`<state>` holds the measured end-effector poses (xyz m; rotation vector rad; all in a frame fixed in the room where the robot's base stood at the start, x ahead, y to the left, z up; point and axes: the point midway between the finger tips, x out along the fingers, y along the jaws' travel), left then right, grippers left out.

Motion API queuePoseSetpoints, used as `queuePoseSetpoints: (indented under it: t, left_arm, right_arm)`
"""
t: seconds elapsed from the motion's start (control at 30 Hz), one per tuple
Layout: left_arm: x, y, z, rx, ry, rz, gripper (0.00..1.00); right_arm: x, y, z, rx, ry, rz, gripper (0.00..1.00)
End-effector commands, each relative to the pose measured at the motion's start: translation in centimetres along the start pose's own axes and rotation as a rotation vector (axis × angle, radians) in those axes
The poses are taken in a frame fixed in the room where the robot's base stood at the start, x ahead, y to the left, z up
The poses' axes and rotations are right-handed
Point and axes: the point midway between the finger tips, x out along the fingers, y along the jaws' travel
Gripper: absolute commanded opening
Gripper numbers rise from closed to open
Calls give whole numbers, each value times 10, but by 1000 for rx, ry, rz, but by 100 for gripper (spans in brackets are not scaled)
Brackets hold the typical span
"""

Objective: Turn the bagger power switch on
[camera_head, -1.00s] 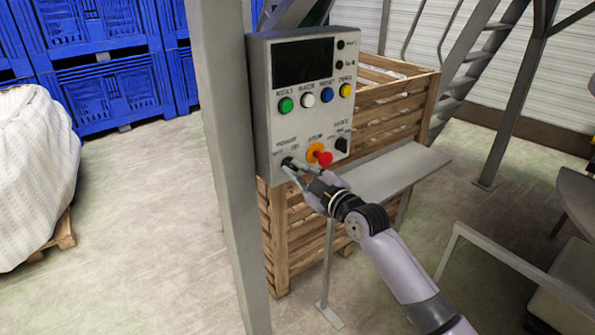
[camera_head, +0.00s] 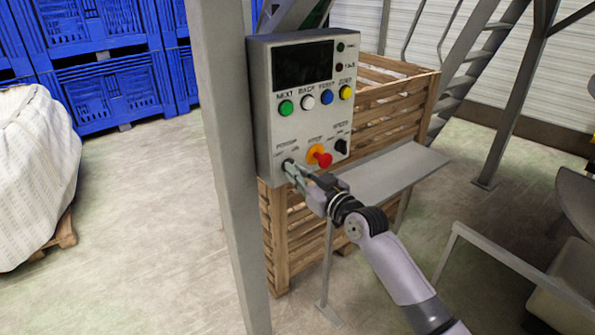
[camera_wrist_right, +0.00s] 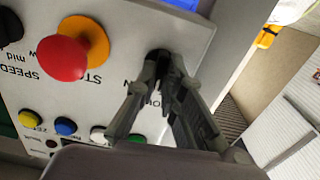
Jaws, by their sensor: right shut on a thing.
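The grey bagger control panel (camera_head: 268,130) is fixed beside a grey post. Its black power switch (camera_head: 288,163) is at the lower left, under a "POWER" label; it also shows in the right wrist view (camera_wrist_right: 158,54). My right gripper (camera_head: 290,170) is shut on this switch, with its fingertips (camera_wrist_right: 162,75) on either side of the knob. The fingers hide much of the knob, so I cannot tell its exact position. My left gripper is not in view.
A red stop button (camera_head: 324,159) on a yellow base sits just right of the power switch. A black speed knob (camera_head: 341,146) is further right. Several coloured buttons are above. A grey shelf (camera_head: 400,172) and a wooden crate (camera_head: 392,110) are close by.

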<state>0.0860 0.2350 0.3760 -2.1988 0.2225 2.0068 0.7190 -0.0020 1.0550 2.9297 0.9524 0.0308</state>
Motion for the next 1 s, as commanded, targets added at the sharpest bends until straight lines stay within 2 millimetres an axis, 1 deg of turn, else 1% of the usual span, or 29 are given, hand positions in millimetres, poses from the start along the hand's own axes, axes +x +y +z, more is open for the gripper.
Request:
queuePoseSetpoints:
  t: [0.2,0.6,0.8,1.0]
  left_arm:
    - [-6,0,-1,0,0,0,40]
    - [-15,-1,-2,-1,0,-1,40]
    - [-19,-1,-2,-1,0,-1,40]
    - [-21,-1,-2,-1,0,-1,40]
  right_arm:
    - [0,0,0,209,-3,0,0]
    - [0,0,0,573,-3,1,0]
    - [0,0,1,713,-3,1,0]
    - [0,0,1,807,-2,0,0]
